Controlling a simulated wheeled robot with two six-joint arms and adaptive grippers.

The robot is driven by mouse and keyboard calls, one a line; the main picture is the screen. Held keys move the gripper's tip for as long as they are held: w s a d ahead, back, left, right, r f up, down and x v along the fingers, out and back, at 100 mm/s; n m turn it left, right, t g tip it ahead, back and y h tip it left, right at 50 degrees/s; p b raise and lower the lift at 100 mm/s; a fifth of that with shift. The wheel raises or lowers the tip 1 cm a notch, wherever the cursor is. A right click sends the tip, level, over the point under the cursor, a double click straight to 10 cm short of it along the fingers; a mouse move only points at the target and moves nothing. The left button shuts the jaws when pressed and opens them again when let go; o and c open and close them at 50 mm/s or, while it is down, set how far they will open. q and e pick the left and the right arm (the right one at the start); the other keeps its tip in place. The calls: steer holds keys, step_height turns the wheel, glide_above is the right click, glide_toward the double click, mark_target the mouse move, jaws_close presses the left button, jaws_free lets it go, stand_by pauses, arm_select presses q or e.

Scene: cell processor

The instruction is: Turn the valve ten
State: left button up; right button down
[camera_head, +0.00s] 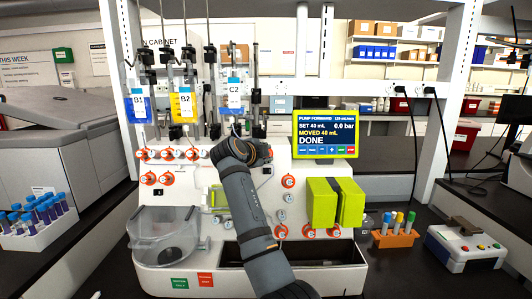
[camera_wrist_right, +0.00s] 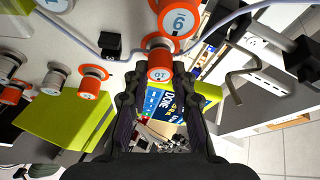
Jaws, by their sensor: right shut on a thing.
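Valve ten (camera_wrist_right: 159,74), an orange knob with a round white and blue label, sits between the fingers of my right gripper (camera_wrist_right: 158,88) in the right wrist view. The fingers are closed on its two sides. In the head view my right arm (camera_head: 252,215) reaches up to the front of the white cell processor (camera_head: 225,260), and its wrist hides the fingertips and valve ten. My left gripper is not in view.
Another orange valve with a numbered disc (camera_wrist_right: 178,18) is close beside the held one. Several more orange valves (camera_head: 288,181) dot the panel. The screen (camera_head: 325,134) reads DONE. Green blocks (camera_head: 322,203) stand right of my arm. Bags (camera_head: 183,105) hang above.

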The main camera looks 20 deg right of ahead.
stand_by(0.5)
steer(key=c, duration=1.5)
jaws_free()
steer(key=o, duration=0.4)
steer(key=shift+w+a+f, duration=0.1)
steer(key=shift+w+f, duration=0.05)
steer(key=shift+w, duration=0.1)
steer(key=shift+s, duration=0.15)
